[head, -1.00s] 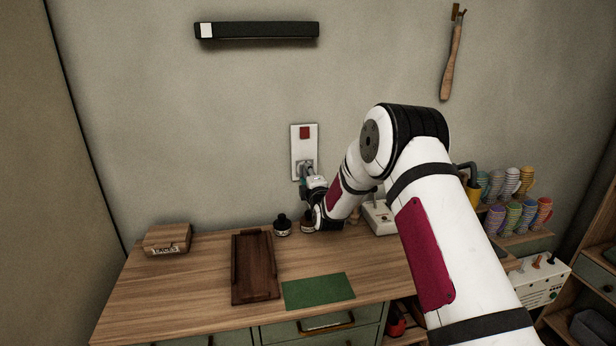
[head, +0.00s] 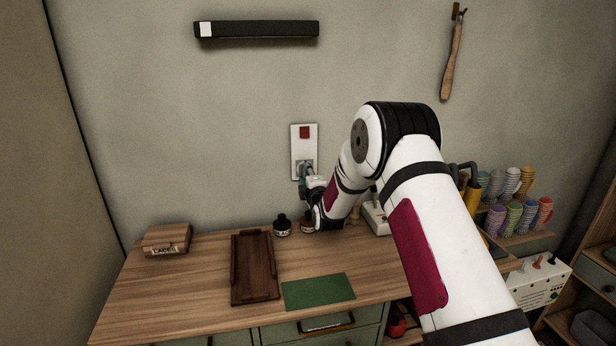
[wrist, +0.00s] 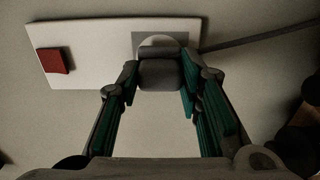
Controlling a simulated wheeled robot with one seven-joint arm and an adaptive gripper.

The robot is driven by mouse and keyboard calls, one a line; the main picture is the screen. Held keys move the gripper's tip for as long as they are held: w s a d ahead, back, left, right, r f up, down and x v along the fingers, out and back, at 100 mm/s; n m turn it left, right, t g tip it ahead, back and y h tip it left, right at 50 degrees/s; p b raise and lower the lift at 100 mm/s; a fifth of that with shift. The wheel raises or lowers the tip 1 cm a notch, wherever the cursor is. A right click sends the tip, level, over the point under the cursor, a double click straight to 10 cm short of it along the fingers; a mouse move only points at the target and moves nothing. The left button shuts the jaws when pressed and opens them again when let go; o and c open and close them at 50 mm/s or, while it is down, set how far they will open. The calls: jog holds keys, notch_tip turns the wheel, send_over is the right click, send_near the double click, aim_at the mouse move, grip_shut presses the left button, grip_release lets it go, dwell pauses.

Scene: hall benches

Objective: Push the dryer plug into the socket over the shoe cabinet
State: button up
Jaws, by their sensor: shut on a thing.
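The white wall plate (head: 298,150) hangs above the shoe cabinet (head: 140,310), with a red switch (head: 305,132) at its upper end. It also shows in the wrist view (wrist: 95,65). The pale round socket (wrist: 160,40) sits in a grey square at the plate's other end. My gripper (wrist: 160,80) is shut on the grey dryer plug (wrist: 160,73), one green-padded finger on each side. The plug is lined up in front of the socket and covers its lower part. I cannot tell how deep its pins sit. In the head view my gripper (head: 308,184) is at the plate's lower end.
On the cabinet are a wooden box (head: 167,240), a dark tray (head: 240,270), a green mat (head: 320,291) and small dark jars (head: 282,225) below my gripper. Striped cups (head: 513,180) stand at right. A grey cord (wrist: 245,37) runs right from the socket area.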

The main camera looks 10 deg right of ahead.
jog(key=shift+w+b, duration=0.45)
jog(key=shift+w, duration=0.05)
jog(key=o, duration=1.1)
jog(key=shift+o, duration=0.2)
jog(key=s, duration=1.2)
jog(key=s+r+m+g, duration=0.6)
jog(key=s+r+m, duration=0.3)
jog(key=s+r, duration=0.45)
jog(key=s+f+m+g, duration=0.1)
jog(key=s+m+g, duration=0.6)
jog(key=s, duration=2.7)
jog(key=shift+d+f+m, duration=0.2)
jog(key=shift+f+m, duration=0.1)
jog(key=shift+m, duration=0.7)
